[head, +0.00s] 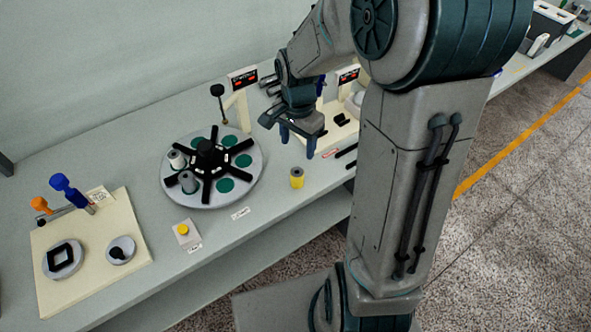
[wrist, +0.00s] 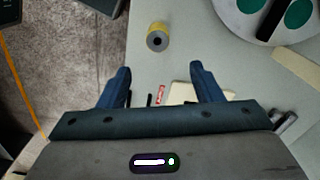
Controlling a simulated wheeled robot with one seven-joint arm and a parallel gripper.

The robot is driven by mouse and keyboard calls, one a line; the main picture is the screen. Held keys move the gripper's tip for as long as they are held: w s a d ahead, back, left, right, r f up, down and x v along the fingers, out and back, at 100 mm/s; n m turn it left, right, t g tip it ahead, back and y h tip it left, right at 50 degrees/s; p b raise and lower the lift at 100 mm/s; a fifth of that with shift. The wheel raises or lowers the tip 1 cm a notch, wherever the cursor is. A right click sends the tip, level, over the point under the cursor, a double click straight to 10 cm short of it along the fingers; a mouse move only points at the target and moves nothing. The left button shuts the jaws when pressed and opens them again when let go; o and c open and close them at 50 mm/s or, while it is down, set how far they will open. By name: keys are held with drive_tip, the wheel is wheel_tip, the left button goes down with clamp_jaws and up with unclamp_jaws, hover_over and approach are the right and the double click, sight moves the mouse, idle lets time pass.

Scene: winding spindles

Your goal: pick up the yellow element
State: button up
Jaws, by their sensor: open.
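The yellow element (head: 297,177) is a small yellow cylinder with a grey end, standing on the table near its front edge, right of the round turntable. In the wrist view the yellow element (wrist: 157,38) shows its grey top with a dark centre hole, ahead of the fingertips and between their lines. My gripper (head: 297,144) is open and empty above the table, behind the yellow element in the head view. In the wrist view my gripper (wrist: 157,70) shows two blue fingers spread apart, not touching the element.
The turntable (head: 243,157) has a black spoked hub, green discs and grey spools (head: 188,182). A yellow button (head: 183,229) sits in front of it. A cream board (head: 117,218) with fixtures lies at left. Black bars (head: 346,150) lie near the gripper. Table around the element is clear.

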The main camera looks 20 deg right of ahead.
sight(297, 172)
wheel_tip(297, 172, down, 8)
drive_tip(key=shift+s, duration=0.1)
drive_tip(key=shift+s+a+f+p, duration=0.15)
drive_tip(key=shift+f+p, duration=0.2)
drive_tip(key=shift+f, duration=0.95)
drive_tip(key=shift+s+a+f+p, duration=0.1)
drive_tip(key=shift+f+p, duration=0.2)
drive_tip(key=shift+f, duration=1)
drive_tip(key=c, duration=1.1)
